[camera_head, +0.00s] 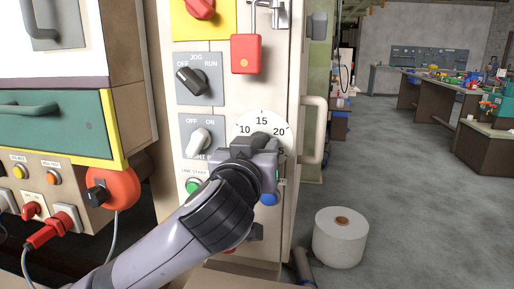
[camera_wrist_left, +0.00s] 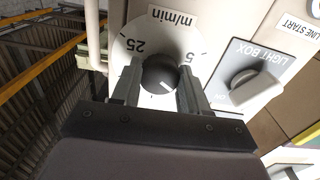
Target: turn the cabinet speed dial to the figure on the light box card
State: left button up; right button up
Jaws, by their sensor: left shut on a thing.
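The speed dial is a white disc (camera_head: 246,125) on the beige cabinet front. The head view shows its figures 10, 15 and 20. My left gripper (camera_head: 264,148) covers its middle and lower part there. The wrist view shows the black knob (camera_wrist_left: 160,74) between the two fingers of my left gripper (camera_wrist_left: 160,92), which is shut on it. The knob's white mark points toward the lower right in the wrist view. The figures 25 and 5 and "m/min" show there, upside down. I see no light box card. My right gripper is not in view.
A LIGHT BOX switch (camera_wrist_left: 254,88) sits beside the dial. A black JOG/RUN switch (camera_head: 192,81) and a red padlock (camera_head: 246,55) are above. A cabinet handle (camera_head: 314,130) stands out at right. A white roll (camera_head: 340,238) stands on the floor.

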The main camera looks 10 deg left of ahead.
pick_arm(q)
jog(key=shift+r+m+p, duration=0.15)
jog(key=shift+m+p, duration=6.2)
jog(key=shift+m, duration=11.45)
